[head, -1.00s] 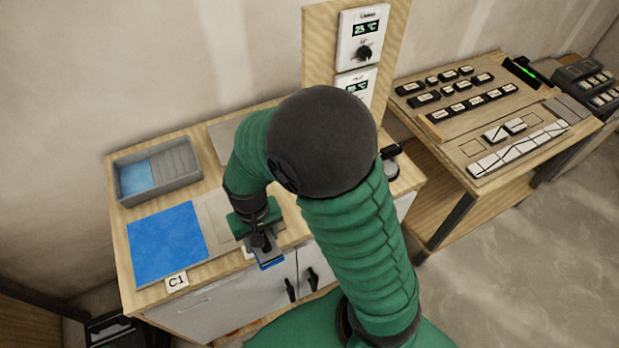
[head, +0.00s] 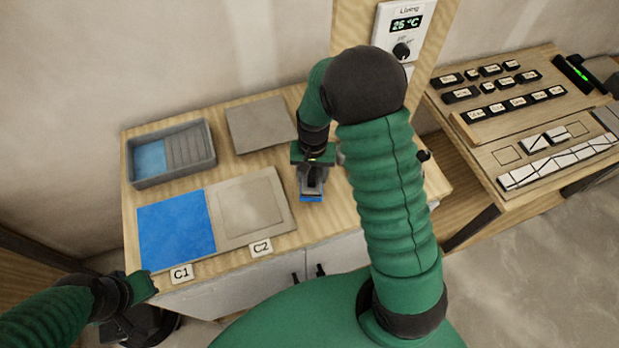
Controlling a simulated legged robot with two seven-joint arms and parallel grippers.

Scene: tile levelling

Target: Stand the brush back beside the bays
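My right gripper (head: 312,178) is over the bench to the right of the bays. It is shut on the brush (head: 311,198), whose blue tip shows below the fingers; its handle is mostly hidden. I cannot tell whether the tip touches the bench. Bay C1 (head: 175,229) is covered in blue. Bay C2 (head: 250,205) beside it is bare beige-grey. My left arm's wrist is at the lower left, with its fingers too dark to read, near the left gripper (head: 138,322).
A grey paint tray (head: 190,157) with blue in its left part stands at the back left. A flat grey board (head: 262,124) lies behind C2. A second table (head: 470,135) with labelled blocks and tiles is at the right. A thermostat (head: 402,30) is on a wooden post.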

